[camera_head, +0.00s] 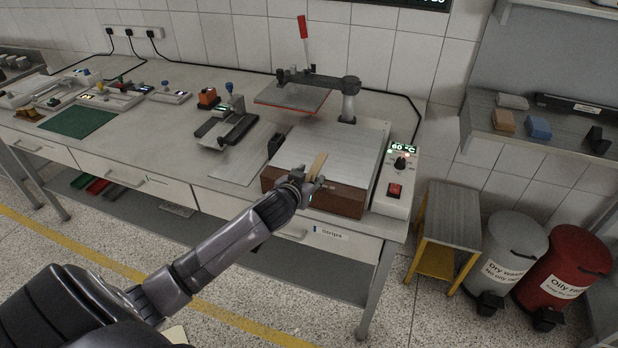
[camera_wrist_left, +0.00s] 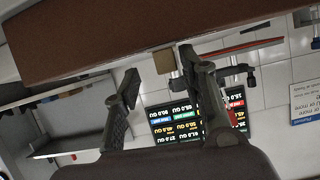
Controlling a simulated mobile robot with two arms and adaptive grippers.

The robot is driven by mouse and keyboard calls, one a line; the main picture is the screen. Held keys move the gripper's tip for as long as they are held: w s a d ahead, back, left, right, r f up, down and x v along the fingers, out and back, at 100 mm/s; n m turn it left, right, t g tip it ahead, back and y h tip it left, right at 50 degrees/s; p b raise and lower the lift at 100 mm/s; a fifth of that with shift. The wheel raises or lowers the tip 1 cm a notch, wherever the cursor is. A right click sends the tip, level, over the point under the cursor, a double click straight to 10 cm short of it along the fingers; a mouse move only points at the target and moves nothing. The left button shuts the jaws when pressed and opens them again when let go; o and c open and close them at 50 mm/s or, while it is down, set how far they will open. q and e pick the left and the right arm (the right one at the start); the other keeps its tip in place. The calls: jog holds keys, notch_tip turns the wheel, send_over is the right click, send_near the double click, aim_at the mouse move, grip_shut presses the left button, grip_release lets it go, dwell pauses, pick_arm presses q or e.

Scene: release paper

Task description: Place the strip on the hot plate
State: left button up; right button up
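The hot plate (camera_head: 345,148) has a flat grey top and a brown body, at the front right of the bench. A narrow tan strip (camera_head: 318,163) lies over its front part, its near end by my gripper. My left gripper (camera_head: 305,183) is at the plate's front edge. In the left wrist view the fingers of my left gripper (camera_wrist_left: 163,82) stand wide apart. The tan end of the strip (camera_wrist_left: 164,62) shows between them, nearer one finger, beside the brown body of the hot plate (camera_wrist_left: 100,35). My right gripper is not in view.
A control box (camera_head: 398,180) reading 60 °C stands right of the plate. A press arm with a red handle (camera_head: 303,27) is behind it. A black sliding fixture (camera_head: 228,130) is to the left. A small table (camera_head: 453,215) and bins (camera_head: 513,252) stand on the floor at right.

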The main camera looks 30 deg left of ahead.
pick_arm(q)
jog(key=shift+s+d+r, duration=0.1)
jog(key=shift+s+r, duration=0.05)
jog(key=shift+s, duration=0.35)
jog(key=b+v, duration=0.1)
jog(key=v, duration=1)
jog(key=s+f+m+g+h, duration=0.1)
jog(key=s+f+g, duration=0.3)
jog(key=f, duration=1.4)
jog(key=s+f+m+g, duration=0.15)
jog(key=s+f, duration=0.45)
jog(key=f, duration=1.3)
jog(key=s+d+f+g, duration=0.2)
jog(key=s+d+f, duration=0.2)
jog(key=s+f, duration=0.3)
jog(key=s+d+f+m+g+h, duration=0.1)
jog(key=s+f, duration=0.5)
jog(key=s, duration=0.8)
jog(key=s+d+f+m+g+h, duration=0.1)
jog(key=s+d+f+g, duration=0.2)
jog(key=s+d+f, duration=0.3)
jog(key=s+f, duration=0.1)
jog(key=s, duration=0.4)
jog(key=shift+d+f, duration=0.3)
jog(key=shift+f, duration=0.05)
jog(key=shift+g, duration=0.25)
